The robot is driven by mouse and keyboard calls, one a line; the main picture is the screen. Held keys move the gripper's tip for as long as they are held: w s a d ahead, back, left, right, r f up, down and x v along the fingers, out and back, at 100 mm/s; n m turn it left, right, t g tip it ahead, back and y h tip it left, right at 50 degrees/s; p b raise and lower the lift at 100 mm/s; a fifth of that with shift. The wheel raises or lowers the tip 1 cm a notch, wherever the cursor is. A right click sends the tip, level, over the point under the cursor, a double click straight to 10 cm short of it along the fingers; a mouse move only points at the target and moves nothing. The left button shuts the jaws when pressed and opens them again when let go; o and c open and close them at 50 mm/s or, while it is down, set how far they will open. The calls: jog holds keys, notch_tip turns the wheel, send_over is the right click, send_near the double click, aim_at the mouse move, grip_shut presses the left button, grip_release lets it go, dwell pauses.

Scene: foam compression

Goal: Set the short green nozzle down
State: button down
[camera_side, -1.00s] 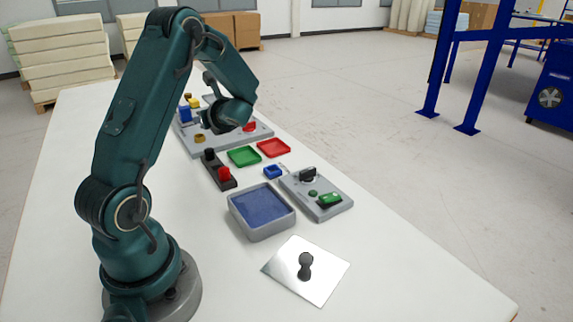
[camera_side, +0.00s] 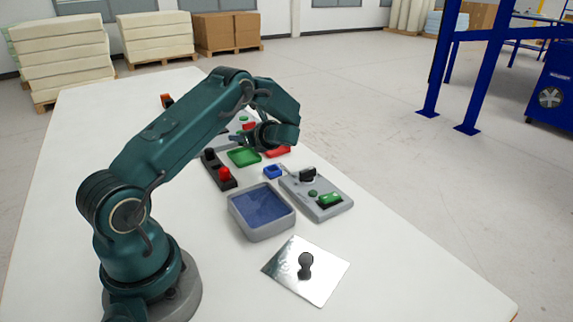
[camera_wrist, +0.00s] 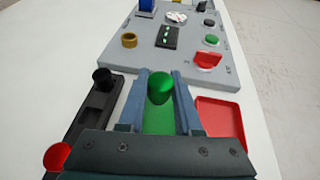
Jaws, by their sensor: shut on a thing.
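My gripper (camera_wrist: 160,78) is shut on the short green nozzle (camera_wrist: 160,87), which has a rounded end and sits between the two blue-grey fingers in the wrist view. In the side view my gripper (camera_side: 241,140) is low, by the far edge of the green tray (camera_side: 243,157). In the wrist view part of the green tray (camera_wrist: 159,122) shows between the fingers, behind the nozzle. I cannot tell whether the nozzle touches anything below it. The nozzle is not clear in the side view.
A dark rack (camera_wrist: 97,112) with black and red nozzles stands left of my fingers, and a red tray (camera_wrist: 221,118) lies right. A grey board (camera_wrist: 123,61) with fittings is beyond. Nearer the side camera are a blue-filled tray (camera_side: 262,232), a grey panel (camera_side: 305,202) and a metal plate (camera_side: 283,266).

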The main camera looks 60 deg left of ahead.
aim_at(244, 158)
jog(key=shift+w+f, duration=0.15)
jog(key=shift+f, duration=1.95)
jog(key=shift+f, duration=0.15)
jog(key=c, duration=0.9)
grip_release()
